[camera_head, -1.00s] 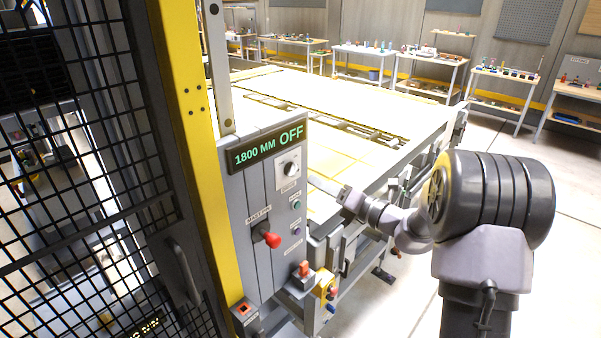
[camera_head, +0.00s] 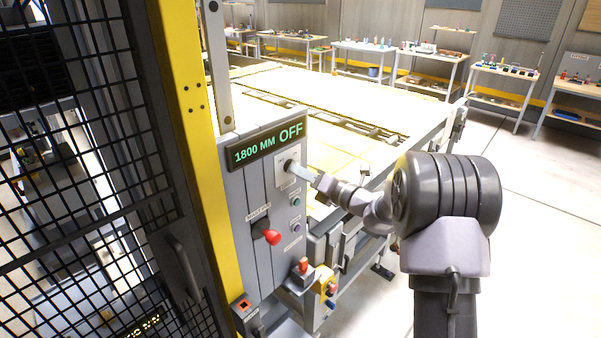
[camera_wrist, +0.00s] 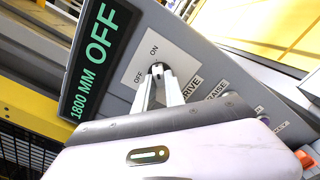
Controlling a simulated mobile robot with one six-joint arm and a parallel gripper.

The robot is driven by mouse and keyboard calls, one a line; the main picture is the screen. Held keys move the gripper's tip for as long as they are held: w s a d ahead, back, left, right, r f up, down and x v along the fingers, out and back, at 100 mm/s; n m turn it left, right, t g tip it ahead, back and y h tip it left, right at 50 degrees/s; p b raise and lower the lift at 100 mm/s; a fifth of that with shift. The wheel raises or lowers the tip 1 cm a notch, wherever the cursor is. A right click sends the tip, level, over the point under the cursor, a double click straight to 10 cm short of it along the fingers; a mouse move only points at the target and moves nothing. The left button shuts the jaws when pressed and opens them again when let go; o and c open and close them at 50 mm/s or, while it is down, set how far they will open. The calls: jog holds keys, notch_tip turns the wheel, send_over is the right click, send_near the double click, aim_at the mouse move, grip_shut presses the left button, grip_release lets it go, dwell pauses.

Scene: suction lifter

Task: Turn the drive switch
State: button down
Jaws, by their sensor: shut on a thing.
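The drive switch (camera_wrist: 157,69) is a small dark knob on a white plate marked OFF, ON and DRIVE, on the grey control panel (camera_head: 262,205). In the head view the drive switch (camera_head: 290,165) is partly covered by my gripper. My gripper (camera_wrist: 158,78) has its two light fingers closed around the knob; in the head view my gripper (camera_head: 294,168) reaches it from the right. The display (camera_head: 265,146) above reads "1800 MM OFF", and it also shows in the wrist view (camera_wrist: 93,60).
A yellow post (camera_head: 200,150) and black mesh fence (camera_head: 90,170) stand left. A large pale table (camera_head: 350,110) lies behind. Open floor is at right.

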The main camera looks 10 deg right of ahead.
jog(key=shift+f+n+b, duration=0.1)
jog(key=shift+n+b, duration=0.2)
jog(key=shift+b, duration=0.05)
jog(key=n+b, duration=1.7)
jog(key=b, duration=0.3)
jog(key=shift+d, duration=0.1)
jog(key=shift+n, duration=0.3)
jog(key=c, duration=1.4)
grip_release()
